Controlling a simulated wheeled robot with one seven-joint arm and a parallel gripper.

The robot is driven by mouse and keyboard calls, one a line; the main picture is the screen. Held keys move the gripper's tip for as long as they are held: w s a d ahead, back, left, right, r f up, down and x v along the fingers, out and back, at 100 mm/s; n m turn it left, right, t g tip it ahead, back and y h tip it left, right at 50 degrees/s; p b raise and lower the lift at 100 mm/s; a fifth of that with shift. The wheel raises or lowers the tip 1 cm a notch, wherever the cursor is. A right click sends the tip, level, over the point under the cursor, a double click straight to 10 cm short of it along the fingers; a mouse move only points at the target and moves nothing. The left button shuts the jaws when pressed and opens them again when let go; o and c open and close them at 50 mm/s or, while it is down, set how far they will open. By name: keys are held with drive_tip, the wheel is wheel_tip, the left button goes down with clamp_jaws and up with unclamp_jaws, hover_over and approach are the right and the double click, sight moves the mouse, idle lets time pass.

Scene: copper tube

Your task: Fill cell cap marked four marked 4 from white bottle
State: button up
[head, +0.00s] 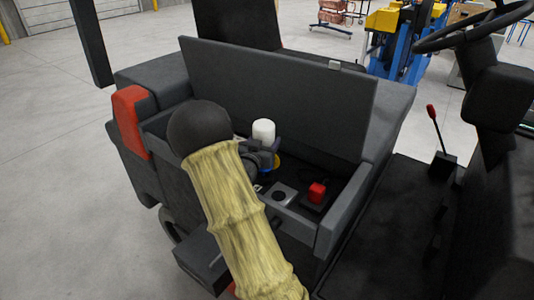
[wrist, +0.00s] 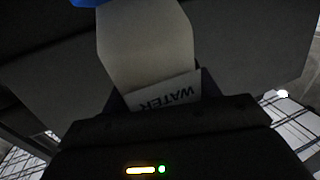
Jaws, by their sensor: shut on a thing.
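My gripper (head: 262,152) is shut on the white bottle (head: 263,130), held over the open compartment of the vehicle. The bottle looks upside down in the head view, its white base up and a blue part (head: 267,172) below my gripper. In the wrist view the white bottle (wrist: 145,45) has a label reading WATER, and a blue part (wrist: 90,2) shows at the top edge. A yellow part (head: 277,161) shows just beside the bottle's lower end. The cap marked 4 cannot be made out; my arm and gripper hide part of the compartment.
In the compartment are a grey square plate with a dark round centre (head: 280,196) and a red block (head: 316,192). A raised dark lid (head: 290,95) stands behind the compartment. A steering wheel (head: 470,28) and lever (head: 435,122) are to the right.

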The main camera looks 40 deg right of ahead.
sight(266, 122)
drive_tip(key=shift+s+a+r, duration=0.1)
drive_tip(key=shift+a+r, duration=0.1)
drive_tip(key=shift+r, duration=0.2)
drive_tip(key=shift+d+r+p, duration=0.25)
drive_tip(key=shift+r+p, duration=0.25)
drive_tip(key=shift+r, duration=0.25)
drive_tip(key=shift+r+p, duration=1.35)
drive_tip(key=shift+r, duration=1.05)
